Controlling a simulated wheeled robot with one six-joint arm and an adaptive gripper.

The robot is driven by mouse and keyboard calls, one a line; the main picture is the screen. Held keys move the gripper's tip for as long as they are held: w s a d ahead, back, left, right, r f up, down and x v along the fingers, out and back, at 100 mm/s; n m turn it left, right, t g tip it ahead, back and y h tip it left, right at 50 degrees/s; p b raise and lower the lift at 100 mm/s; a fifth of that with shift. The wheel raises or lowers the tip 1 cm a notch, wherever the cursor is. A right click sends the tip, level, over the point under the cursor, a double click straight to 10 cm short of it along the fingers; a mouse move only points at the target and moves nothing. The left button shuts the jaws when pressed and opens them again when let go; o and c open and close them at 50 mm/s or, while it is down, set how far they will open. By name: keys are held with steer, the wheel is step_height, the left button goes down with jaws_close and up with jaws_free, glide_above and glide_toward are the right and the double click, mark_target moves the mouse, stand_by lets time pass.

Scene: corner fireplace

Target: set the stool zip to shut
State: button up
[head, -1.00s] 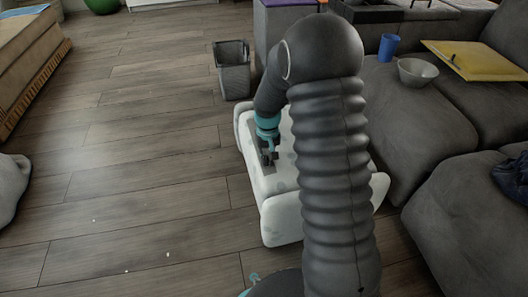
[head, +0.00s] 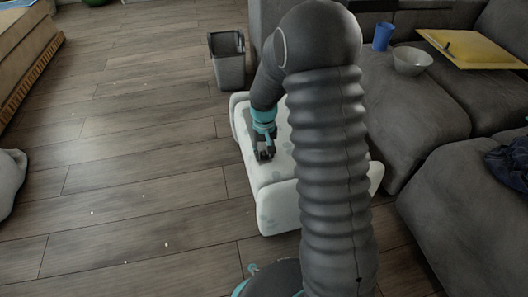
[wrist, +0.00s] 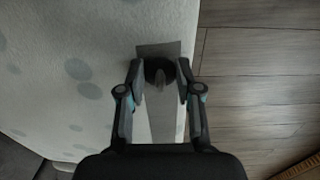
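The stool is a white padded block with pale grey-green spots (head: 280,190), standing on the floor and partly hidden behind my arm. Its top also fills the left of the wrist view (wrist: 70,75). A grey zip strip (wrist: 163,122) runs along the stool's top near its edge, with a wider grey plate at the far end. A dark zip pull (wrist: 159,73) stands on the strip. My gripper (head: 264,154) points down at the stool top. In the wrist view its fingers (wrist: 161,76) are apart, one on each side of the pull; whether they touch it is unclear.
A grey bin (head: 228,62) stands on the floor beyond the stool. A dark sofa (head: 425,115) is to the right, carrying a bowl (head: 411,61), a blue cup (head: 382,37) and a yellow board (head: 470,50). The wooden floor to the left is mostly clear.

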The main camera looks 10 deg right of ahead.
mark_target(264, 151)
step_height(264, 151, up, 12)
stand_by(0.5)
stand_by(0.4)
steer(key=s+r+t+p, duration=0.2)
steer(key=s+r+p, duration=0.2)
steer(key=s+r, duration=0.7)
steer(key=s+r+t+p, duration=0.3)
steer(key=s+r+p, duration=0.2)
steer(key=s+r, duration=0.7)
steer(key=s, duration=0.5)
steer(key=shift+t, duration=0.3)
stand_by(1.1)
